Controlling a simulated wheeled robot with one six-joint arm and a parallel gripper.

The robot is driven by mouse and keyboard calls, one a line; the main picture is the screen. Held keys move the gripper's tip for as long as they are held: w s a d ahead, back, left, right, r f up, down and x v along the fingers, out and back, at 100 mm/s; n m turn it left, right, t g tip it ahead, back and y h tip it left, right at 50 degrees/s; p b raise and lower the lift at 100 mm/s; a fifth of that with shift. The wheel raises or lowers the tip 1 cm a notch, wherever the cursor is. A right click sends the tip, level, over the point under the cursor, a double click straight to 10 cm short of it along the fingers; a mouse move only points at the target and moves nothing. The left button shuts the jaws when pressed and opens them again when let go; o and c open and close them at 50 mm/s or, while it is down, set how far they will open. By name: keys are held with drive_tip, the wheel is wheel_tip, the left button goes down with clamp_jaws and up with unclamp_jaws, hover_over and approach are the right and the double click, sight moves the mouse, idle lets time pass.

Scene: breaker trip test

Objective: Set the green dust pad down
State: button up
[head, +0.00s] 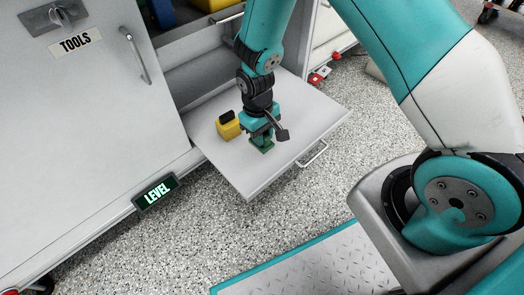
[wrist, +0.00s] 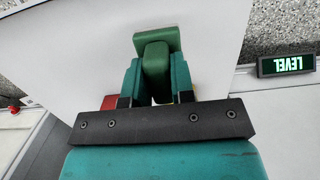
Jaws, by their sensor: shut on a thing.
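The green dust pad (wrist: 157,40) is between the fingers of my gripper (wrist: 157,80) in the wrist view. It has a flat green plate and a thicker green block that the fingers are shut on. In the head view the pad (head: 263,146) shows just under my gripper (head: 262,137), low over the white pulled-out drawer shelf (head: 225,165). I cannot tell whether the pad touches the shelf surface.
A yellow block with a black top (head: 228,126) stands on the shelf just left of my gripper. A cabinet door marked TOOLS (head: 90,120) is at the left. A lit LEVEL sign (head: 157,193) is below it. The front right of the shelf is clear.

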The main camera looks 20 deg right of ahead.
drive_tip(key=shift+f+b, duration=1.05)
drive_tip(key=shift+f, duration=1.65)
drive_tip(key=shift+f, duration=0.2)
drive_tip(key=o, duration=0.8)
drive_tip(key=shift+o, duration=0.2)
drive_tip(key=shift+r, duration=0.1)
